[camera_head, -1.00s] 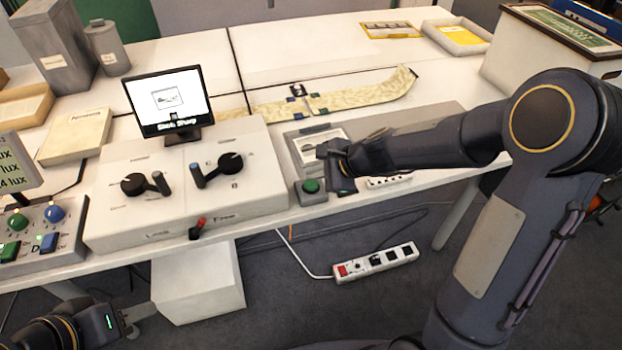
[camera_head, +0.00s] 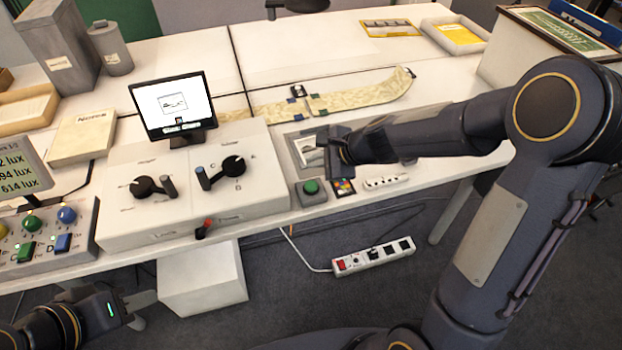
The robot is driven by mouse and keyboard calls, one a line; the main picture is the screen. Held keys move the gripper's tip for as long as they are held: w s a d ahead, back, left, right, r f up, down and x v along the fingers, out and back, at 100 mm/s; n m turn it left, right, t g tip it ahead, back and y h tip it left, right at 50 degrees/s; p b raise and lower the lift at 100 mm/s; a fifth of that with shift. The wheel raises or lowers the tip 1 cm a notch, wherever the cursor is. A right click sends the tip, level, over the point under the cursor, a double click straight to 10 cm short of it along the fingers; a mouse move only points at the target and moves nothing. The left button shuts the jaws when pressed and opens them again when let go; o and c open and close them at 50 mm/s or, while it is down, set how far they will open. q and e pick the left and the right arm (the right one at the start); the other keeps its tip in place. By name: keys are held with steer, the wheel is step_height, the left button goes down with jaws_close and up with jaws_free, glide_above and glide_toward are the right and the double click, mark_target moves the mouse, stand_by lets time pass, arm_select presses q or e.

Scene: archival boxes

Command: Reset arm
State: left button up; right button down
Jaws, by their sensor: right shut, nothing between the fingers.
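My right arm comes in from the right side of the head view. Its gripper (camera_head: 335,150) is shut and empty, in the air over the table's front part, just above and behind the green button (camera_head: 311,187) in the picture. My left gripper (camera_head: 138,300) is low at the left corner, in front of the table and below its edge. Its fingers are seen edge-on, so I cannot tell whether they are open.
A patterned strip (camera_head: 350,98) lies on the table. A power strip (camera_head: 373,257) is below the table edge.

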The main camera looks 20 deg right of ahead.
stand_by(0.7)
steer(key=s+d+r+n+p, duration=0.1)
steer(key=s+r+n+p, duration=0.1)
steer(key=s+r+n, duration=0.65)
steer(key=s+d+r+n+h+p, duration=0.1)
steer(key=s+n, duration=0.3)
steer(key=s, duration=0.5)
steer(key=s+d+r+n+g+h+p, duration=0.1)
steer(key=s+d+n, duration=0.2)
steer(key=s, duration=0.6)
steer(key=shift+s+r+n+h, duration=0.3)
steer(key=shift+s+r+n, duration=0.05)
steer(key=shift+n, duration=0.2)
